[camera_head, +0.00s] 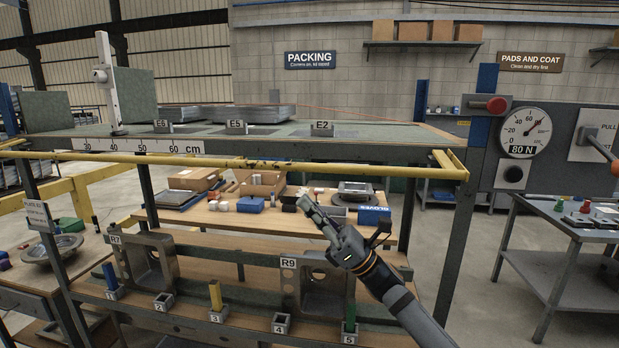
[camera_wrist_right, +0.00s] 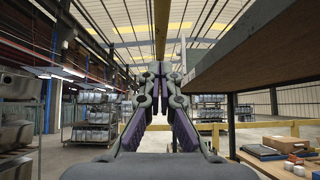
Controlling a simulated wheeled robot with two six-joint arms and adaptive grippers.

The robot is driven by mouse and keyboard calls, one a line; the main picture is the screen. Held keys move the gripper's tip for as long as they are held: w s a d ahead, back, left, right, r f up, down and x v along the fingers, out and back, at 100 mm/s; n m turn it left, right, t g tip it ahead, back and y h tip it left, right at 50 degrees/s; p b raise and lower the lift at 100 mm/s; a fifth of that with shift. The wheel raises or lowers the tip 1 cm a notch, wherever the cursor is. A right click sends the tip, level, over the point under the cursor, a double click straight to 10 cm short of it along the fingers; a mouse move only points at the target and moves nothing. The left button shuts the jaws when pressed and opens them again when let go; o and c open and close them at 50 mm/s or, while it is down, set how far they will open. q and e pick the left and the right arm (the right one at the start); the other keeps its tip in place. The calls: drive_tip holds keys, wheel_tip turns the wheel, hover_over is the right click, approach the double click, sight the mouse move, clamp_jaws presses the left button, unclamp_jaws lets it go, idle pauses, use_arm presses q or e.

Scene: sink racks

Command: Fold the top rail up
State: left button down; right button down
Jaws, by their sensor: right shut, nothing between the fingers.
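The top rail is a yellow bar (camera_head: 400,171) running along the front edge of the upper shelf in the head view, with a short yellow return at its right end. A yellow bar, apparently the same rail, also shows in the right wrist view (camera_wrist_right: 160,28), above the fingertips. My right gripper (camera_head: 304,198) is shut and empty, below the rail and in front of the lower bench. Its two fingers meet in the right wrist view (camera_wrist_right: 159,70). I see no contact between the fingers and the rail. My left gripper is not in view.
Below are framed parts R7 (camera_head: 168,262) and R9 (camera_head: 288,290), and numbered sockets with coloured pegs. A dial gauge (camera_head: 524,131) stands at right. Floor is clear between rack and side table.

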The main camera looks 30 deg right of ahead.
wheel_tip(320, 180, up, 4)
drive_tip(key=shift+r+p, duration=0.1)
drive_tip(key=shift+p, duration=1.1)
drive_tip(key=shift+w, duration=0.1)
drive_tip(key=shift+r, duration=0.1)
